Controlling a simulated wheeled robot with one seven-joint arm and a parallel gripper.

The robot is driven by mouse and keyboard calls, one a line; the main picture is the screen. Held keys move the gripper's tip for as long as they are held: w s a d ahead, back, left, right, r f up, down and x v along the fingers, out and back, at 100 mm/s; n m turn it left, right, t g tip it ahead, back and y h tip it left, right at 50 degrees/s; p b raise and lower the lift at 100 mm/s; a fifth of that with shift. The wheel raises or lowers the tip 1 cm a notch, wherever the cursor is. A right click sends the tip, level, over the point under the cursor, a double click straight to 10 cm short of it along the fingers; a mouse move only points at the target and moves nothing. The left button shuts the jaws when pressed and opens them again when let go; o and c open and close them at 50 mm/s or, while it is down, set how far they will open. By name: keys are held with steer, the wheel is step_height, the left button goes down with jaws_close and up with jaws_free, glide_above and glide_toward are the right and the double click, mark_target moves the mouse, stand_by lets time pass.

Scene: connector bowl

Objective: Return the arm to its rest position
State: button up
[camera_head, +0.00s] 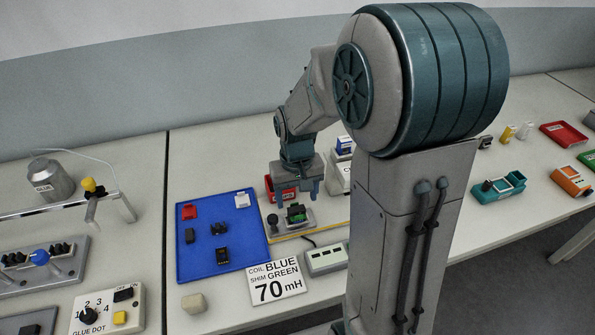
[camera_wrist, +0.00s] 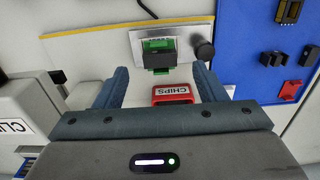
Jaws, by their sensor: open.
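My arm reaches out over the table, and my gripper (camera_head: 303,186) hangs above the work plate area. In the wrist view my gripper (camera_wrist: 161,78) has its two blue-grey fingers wide apart, with nothing held between them. A green and black part (camera_wrist: 158,55) sits on a metal plate (camera_wrist: 140,40) just beyond the fingertips; it also shows in the head view (camera_head: 296,213). A red bin marked CHIPS (camera_wrist: 172,95) lies below, between the fingers. In the head view this red bin (camera_head: 279,190) is partly hidden by my gripper.
A blue tray (camera_head: 200,262) with several small parts lies to the left. A sign (camera_head: 275,281) reading "COIL BLUE, SHIM GREEN, 70 mH" stands in front, beside a grey box with buttons (camera_head: 326,258). A dark-knobbed post (camera_wrist: 203,50) stands close to one finger.

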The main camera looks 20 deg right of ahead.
step_height(320, 180, up, 10)
steer(key=shift+r, duration=0.2)
steer(key=s+t, duration=0.3)
steer(key=s, duration=1.1)
stand_by(0.5)
